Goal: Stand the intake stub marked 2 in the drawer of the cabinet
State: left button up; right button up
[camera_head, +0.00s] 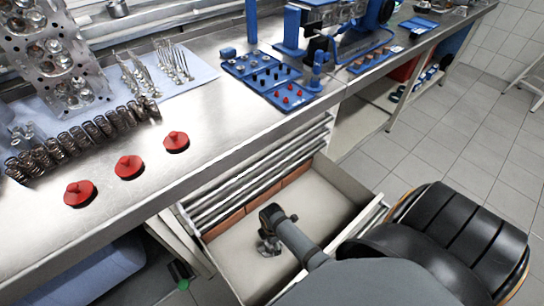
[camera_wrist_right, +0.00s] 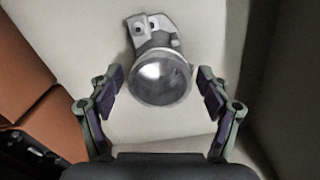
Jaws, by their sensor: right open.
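The cabinet drawer (camera_head: 336,191) is pulled open below the bench, and its pale floor shows. A grey metal stub (camera_wrist_right: 160,80), with a round shiny end and a flanged foot, is in the drawer in the right wrist view. Its round end faces the camera, and it looks upright on its foot. I see no number on it. My right gripper (camera_wrist_right: 160,75) points down into the drawer. Its fingers are open, one on each side of the stub, with a gap to it on both sides. My left gripper is not in view.
Brick-coloured blocks (camera_head: 296,177) line the drawer's back side. The bench (camera_head: 213,132) above holds three red knobbed caps (camera_head: 129,167), a row of springs (camera_head: 86,134), valves on a pale mat and blue trays (camera_head: 262,72). A black padded seat (camera_head: 462,222) stands right of the drawer.

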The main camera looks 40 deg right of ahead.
notch_tip(320, 180, up, 12)
jog(key=p, duration=0.3)
jog(key=shift+r+p, duration=0.15)
jog(key=shift+p, duration=0.15)
